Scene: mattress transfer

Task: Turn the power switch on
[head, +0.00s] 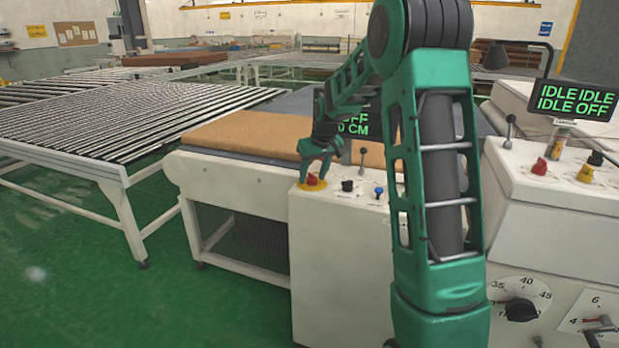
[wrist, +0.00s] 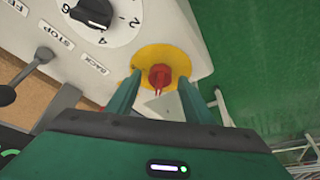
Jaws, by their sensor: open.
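A red rotary switch (head: 312,179) on a yellow disc sits at the front left corner of the white control panel (head: 342,203). It also shows in the wrist view as a red knob (wrist: 160,77) on the yellow disc (wrist: 179,57). No power label on it can be read. My gripper (head: 316,174) is over it, pointing down. In the wrist view its open fingers (wrist: 160,88) stand on either side of the red knob, with a gap visible on each side. Whether a fingertip touches the disc cannot be told.
On the same panel are a black knob (head: 347,185), a blue-topped switch (head: 378,192) and a lever (head: 363,158). The wrist view shows a numbered dial (wrist: 92,12) and a STOP label (wrist: 55,33). A brown mattress (head: 250,133) lies behind. A second console (head: 550,180) stands right.

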